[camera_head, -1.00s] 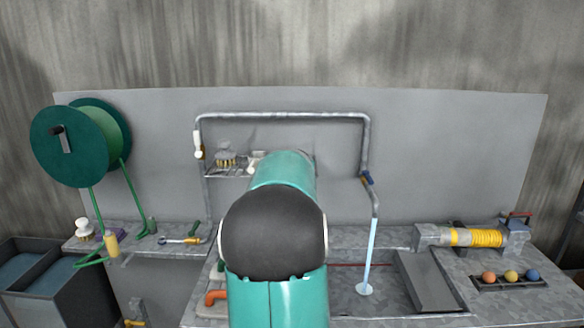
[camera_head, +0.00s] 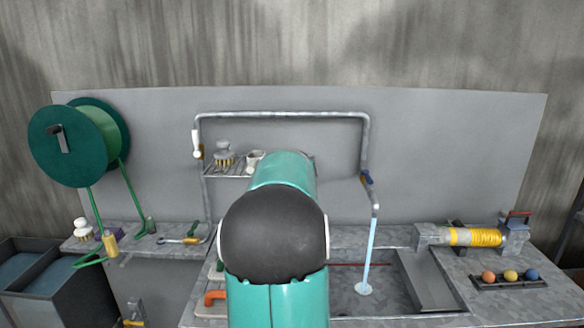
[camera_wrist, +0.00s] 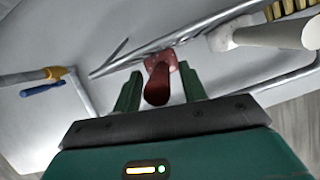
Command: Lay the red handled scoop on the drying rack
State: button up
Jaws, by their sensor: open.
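In the wrist view, the scoop's red handle (camera_wrist: 158,82) lies between the two fingers of my gripper (camera_wrist: 161,90), which are open with a gap on each side. The rest of the scoop is not clear beyond the handle. The handle's far end is beside the metal bars of the drying rack (camera_wrist: 135,58); I cannot tell whether they touch. In the head view, the wire drying rack (camera_head: 228,174) hangs below the pipe frame at the back wall. My arm hides its right part, my gripper and the scoop.
A brush (camera_head: 224,157) and a white cup-like piece (camera_head: 255,158) are on the rack's left part. The pipe frame (camera_head: 280,115) arches around it. Water (camera_head: 370,250) runs from a spout at right.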

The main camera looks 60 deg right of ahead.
jog(key=v, duration=1.1)
jog(key=shift+a, duration=0.25)
jog(key=shift+s+r, duration=0.1)
jog(key=w+a+f+n+t+y, duration=0.1)
jog(key=w+a+f+n+y, duration=0.15)
jog(key=a, duration=0.85)
jog(key=w+a+f+n+t+y, duration=0.1)
jog(key=w+a+n+y, duration=0.25)
jog(key=a, duration=0.75)
jog(key=w+a+f+n+y, duration=0.2)
jog(key=w+a+y, duration=0.15)
jog(key=a, duration=0.75)
jog(key=s+a+f+n+g+y, duration=0.1)
jog(key=s+a+f+n, duration=0.2)
jog(key=s+a, duration=0.3)
jog(key=s+a+f+n+g+y, duration=0.1)
jog(key=s+a+f, duration=0.4)
jog(key=a, duration=1)
jog(key=shift+s+a+f+n+g, duration=0.35)
jog(key=shift+s+n+g, duration=0.3)
jog(key=shift+n, duration=0.55)
jog(key=shift+w, duration=0.1)
jog(key=shift+c, duration=0.6)
